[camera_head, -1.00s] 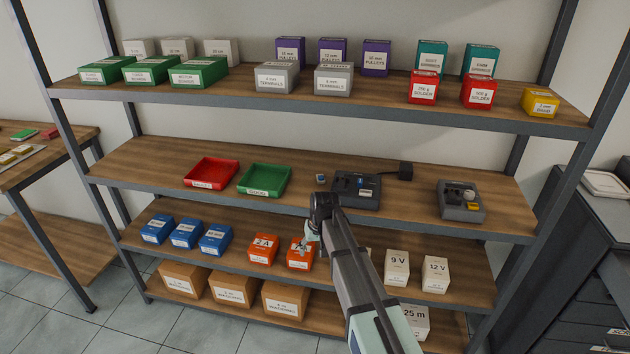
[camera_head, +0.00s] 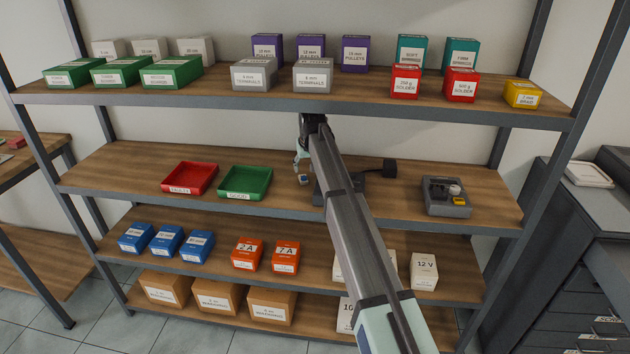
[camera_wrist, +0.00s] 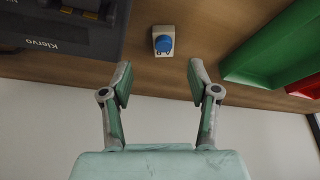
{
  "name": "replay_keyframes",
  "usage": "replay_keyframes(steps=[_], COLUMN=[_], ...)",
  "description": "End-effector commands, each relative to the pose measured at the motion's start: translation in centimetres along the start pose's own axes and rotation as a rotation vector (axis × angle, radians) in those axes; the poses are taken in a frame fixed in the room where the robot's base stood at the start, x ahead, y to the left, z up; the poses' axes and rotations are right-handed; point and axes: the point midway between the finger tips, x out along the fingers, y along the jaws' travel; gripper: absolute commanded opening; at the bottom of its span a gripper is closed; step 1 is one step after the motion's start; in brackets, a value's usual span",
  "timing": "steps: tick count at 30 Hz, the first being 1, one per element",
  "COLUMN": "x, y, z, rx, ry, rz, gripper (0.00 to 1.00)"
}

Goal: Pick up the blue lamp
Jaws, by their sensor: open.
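The blue lamp (camera_wrist: 163,43) is a small pale block with a round blue top. It stands on the wooden middle shelf, and it also shows, tiny, in the head view (camera_head: 303,180). My gripper (camera_wrist: 158,78) is open and empty, its two fingers spread. In the wrist view the lamp lies beyond the fingertips, roughly centred between them and not touched. In the head view my gripper (camera_head: 301,163) hangs just above the lamp at the middle shelf.
A dark device marked Klervo (camera_wrist: 65,30) stands to one side of the lamp, and a green tray (camera_wrist: 275,45) to the other. A red tray (camera_head: 190,178) is beside the green one. The boxed upper shelf (camera_head: 215,98) is overhead. Bare shelf surrounds the lamp.

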Motion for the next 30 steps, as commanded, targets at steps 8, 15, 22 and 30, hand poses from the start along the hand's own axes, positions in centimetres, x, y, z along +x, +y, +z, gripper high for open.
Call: replay_keyframes(steps=[8, 15, 22, 30], x=[1.9, 4.7, 6.7, 6.7], y=[-0.1, -0.2, -0.2, -0.2], z=[0.1, 0.0, 0.1, 0.2], rx=[0.000, 0.000, -0.001, -0.001], ry=[-0.001, -0.002, 0.000, 0.001], rz=[0.000, 0.000, -0.001, -0.001], gripper=[0.60, 0.60, 0.60, 0.25])
